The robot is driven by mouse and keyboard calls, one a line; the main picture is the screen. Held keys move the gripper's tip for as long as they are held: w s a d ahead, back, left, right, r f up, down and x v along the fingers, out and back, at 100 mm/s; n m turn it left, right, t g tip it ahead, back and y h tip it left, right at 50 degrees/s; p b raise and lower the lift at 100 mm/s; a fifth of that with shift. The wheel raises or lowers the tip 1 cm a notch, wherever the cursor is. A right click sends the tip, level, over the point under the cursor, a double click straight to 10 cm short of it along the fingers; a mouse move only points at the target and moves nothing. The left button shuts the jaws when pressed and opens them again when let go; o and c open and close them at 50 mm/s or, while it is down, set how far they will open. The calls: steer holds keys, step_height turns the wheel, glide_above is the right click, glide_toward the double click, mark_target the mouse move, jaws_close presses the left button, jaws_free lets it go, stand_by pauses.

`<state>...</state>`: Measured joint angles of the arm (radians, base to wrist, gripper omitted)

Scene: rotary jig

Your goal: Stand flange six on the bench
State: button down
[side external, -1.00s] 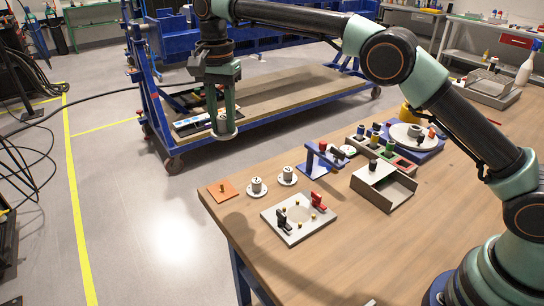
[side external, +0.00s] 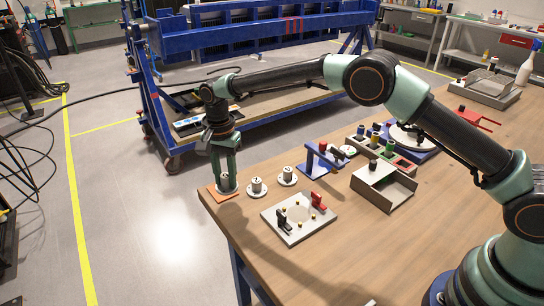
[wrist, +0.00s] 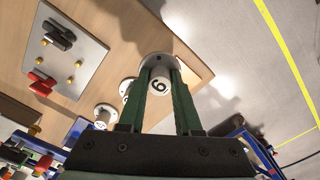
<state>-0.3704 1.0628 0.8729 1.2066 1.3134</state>
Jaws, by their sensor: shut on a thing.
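Flange six (wrist: 157,84), a white disc with a hub marked "6", is between the fingers of my gripper (side external: 224,180). My gripper is shut on its hub. In the side view flange six (side external: 226,190) is low at the left corner of the bench (side external: 262,226), over the orange plate (side external: 213,192), disc downward. The fingers and flange hide most of the plate and its peg. I cannot tell whether the disc touches the plate. Two similar flanges stand to the right on the bench, a near one (side external: 256,187) and a farther one (side external: 287,176).
A grey clamp plate (side external: 298,218) with black and red clamps lies in front. A blue stand (side external: 320,160), an open grey box (side external: 384,187) and a rack of coloured parts (side external: 385,150) are to the right. The bench edge is close to my gripper.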

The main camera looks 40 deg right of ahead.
steer(key=shift+f, duration=2.5)
steer(key=shift+f, duration=0.2)
steer(key=c, duration=0.6)
jaws_free()
